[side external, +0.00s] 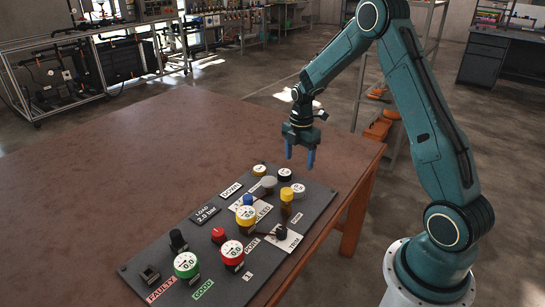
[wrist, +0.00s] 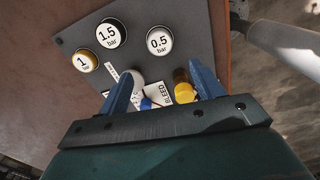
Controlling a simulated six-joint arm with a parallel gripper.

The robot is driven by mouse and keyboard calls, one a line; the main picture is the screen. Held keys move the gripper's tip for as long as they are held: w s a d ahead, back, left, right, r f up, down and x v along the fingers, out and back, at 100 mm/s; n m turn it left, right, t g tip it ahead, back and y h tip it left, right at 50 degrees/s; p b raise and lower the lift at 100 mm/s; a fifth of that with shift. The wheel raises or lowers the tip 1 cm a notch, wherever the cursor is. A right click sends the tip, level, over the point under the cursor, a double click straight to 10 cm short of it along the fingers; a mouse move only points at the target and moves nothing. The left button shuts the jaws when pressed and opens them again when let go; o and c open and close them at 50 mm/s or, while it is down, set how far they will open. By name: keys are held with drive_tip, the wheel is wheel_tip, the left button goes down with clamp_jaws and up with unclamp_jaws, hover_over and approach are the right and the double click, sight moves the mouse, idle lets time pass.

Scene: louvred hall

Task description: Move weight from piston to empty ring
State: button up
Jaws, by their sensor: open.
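My gripper (side external: 299,160) is open and empty, pointing down above the far right end of the dark panel (side external: 211,214). Its two blue fingers also show in the wrist view (wrist: 161,80). Weights marked 1.5 bar, black-edged (wrist: 112,36), 1 bar, yellow-edged (wrist: 87,62), and 0.5 bar, white (wrist: 159,41), sit on the panel ahead of the fingers. A grey-white round piece (side external: 269,182) and a yellow-topped brass column (side external: 287,195) stand nearer. I cannot tell which piece is the piston. I see no clearly empty ring; parts are hidden by the fingers.
The panel also carries a yellow gauge (side external: 246,215), red gauge (side external: 232,252), green gauge (side external: 187,265), blue knob (side external: 248,200), red knob (side external: 218,234) and black knob (side external: 178,240). It lies near the edge of a brown table (side external: 150,150), whose left part is bare.

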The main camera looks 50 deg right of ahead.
drive_tip(key=s+a+r+m+t, duration=0.1)
drive_tip(key=s+a+r+m, duration=0.4)
drive_tip(key=r, duration=0.4)
drive_tip(key=s+a+r+m+t, duration=0.2)
drive_tip(key=s+a+r+m, duration=0.1)
drive_tip(key=a+r, duration=0.5)
drive_tip(key=s+a+r+m+t, duration=0.1)
drive_tip(key=s+a+r+m, duration=0.1)
drive_tip(key=s, duration=0.6)
drive_tip(key=s+a+r+m+t, duration=0.1)
drive_tip(key=s+a+r+m, duration=0.2)
drive_tip(key=s+a+m, duration=0.2)
drive_tip(key=s+m, duration=0.1)
drive_tip(key=s, duration=0.2)
drive_tip(key=shift+s+r+t, duration=0.2)
drive_tip(key=shift+r+t, duration=0.1)
drive_tip(key=shift+r, duration=0.05)
